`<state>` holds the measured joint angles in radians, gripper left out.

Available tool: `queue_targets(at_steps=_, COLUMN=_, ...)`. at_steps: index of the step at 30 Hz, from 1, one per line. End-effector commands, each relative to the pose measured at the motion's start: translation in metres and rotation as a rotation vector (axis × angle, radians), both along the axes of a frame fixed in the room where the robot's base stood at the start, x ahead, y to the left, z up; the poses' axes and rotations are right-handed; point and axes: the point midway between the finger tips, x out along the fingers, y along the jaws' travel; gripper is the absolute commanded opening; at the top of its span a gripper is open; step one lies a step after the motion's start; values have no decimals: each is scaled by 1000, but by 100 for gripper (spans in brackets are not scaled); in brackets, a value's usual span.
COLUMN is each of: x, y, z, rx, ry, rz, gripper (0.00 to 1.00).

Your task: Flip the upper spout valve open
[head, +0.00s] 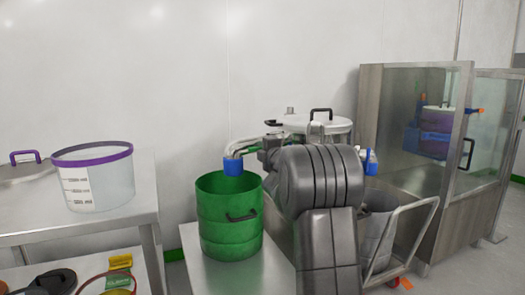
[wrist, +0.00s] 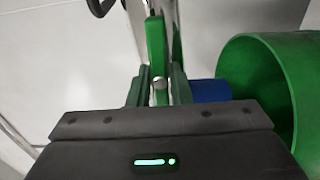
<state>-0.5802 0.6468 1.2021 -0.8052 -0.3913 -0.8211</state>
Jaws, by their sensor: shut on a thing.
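In the wrist view a green valve lever (wrist: 156,50) stands between the two fingers of my gripper (wrist: 159,90), with a bright metal pivot or bolt at its near end. My gripper is shut on this lever. A shiny metal pipe or body lies just beyond it. A blue spout end (wrist: 208,91) is to the right of the fingers; in the head view a blue spout end (head: 233,167) hangs over the green drum (head: 228,230). My arm hides the valve and most of the gripper in the head view.
The open green drum stands on a metal surface (head: 188,238), and its rim (wrist: 235,45) is close right of the gripper. A lidded steel vessel (head: 312,122) is behind my arm. A purple-rimmed tub (head: 112,185) is on the left table. A glass-panelled enclosure (head: 415,130) stands right.

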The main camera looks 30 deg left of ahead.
Motion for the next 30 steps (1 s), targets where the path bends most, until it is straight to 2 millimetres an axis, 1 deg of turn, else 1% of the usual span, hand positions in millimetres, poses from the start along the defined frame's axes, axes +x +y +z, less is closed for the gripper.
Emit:
queue_targets(at_steps=3, x=0, y=1, z=-1, rx=-2, ry=1, rz=1, gripper=0)
queue_targets(at_steps=4, x=0, y=1, z=-1, rx=-2, ry=1, rz=1, gripper=22)
queue_targets(at_steps=6, x=0, y=1, z=-1, rx=-1, ry=2, rz=1, gripper=36)
queue_targets(at_steps=7, x=0, y=1, z=-1, rx=-1, ry=2, rz=1, gripper=39)
queue_targets(at_steps=15, x=-1, y=0, z=0, rx=0, ry=1, rz=0, gripper=39)
queue_targets(at_steps=20, x=-7, y=-8, z=0, rx=1, ry=2, rz=0, gripper=39)
queue_targets(at_steps=23, x=-17, y=-20, z=1, rx=1, ry=2, rz=0, gripper=39)
queue_targets(at_steps=30, x=-50, y=-58, z=2, rx=0, ry=1, rz=0, gripper=39)
